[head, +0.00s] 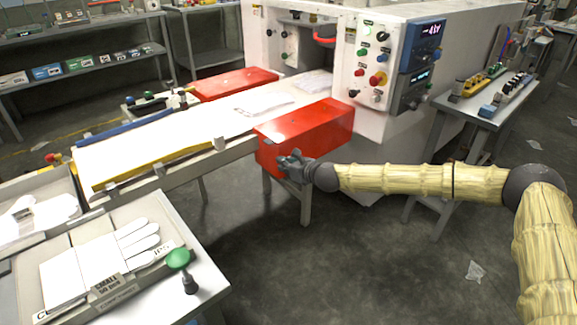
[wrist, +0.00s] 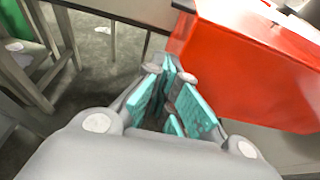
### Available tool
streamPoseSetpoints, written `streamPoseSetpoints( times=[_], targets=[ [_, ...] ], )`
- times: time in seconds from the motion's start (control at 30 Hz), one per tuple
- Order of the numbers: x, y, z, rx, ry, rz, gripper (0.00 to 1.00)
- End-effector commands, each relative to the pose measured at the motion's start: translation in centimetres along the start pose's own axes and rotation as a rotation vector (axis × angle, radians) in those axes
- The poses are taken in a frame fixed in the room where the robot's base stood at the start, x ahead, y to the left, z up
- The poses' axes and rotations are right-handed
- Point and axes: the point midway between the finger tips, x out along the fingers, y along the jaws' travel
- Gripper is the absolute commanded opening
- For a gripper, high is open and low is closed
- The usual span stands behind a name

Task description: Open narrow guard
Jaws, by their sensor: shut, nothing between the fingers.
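Two red box-shaped guards sit on the machine's feed table. The nearer red guard (head: 310,135) is on the near side of the table, against the white machine; the other red guard (head: 235,84) is on the far side. I cannot tell which one is the narrow guard. My gripper (head: 283,160) is at the lower front face of the nearer guard. In the wrist view my gripper (wrist: 172,100) has its teal fingers shut and empty, beside the end of the red guard (wrist: 245,70). Whether the fingers touch it I cannot tell.
The white feed table (head: 170,135) carries flat white gloves. A control panel (head: 375,65) with buttons is on the machine. A side table (head: 485,100) with tools stands at right. A tray table with a green knob (head: 178,258) is at front left. Open floor lies in front.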

Motion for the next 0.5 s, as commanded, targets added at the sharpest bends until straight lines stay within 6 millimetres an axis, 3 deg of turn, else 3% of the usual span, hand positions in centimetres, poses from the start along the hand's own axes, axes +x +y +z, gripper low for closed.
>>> streamPoseSetpoints(
  times=[0.37,0.5],
  targets=[
    [5.0,0.1,0.0,-0.001,0.001,0.001,0.0],
    [4.3,0.0,1.7,-0.003,-0.001,0.0,0.0]
  ],
)
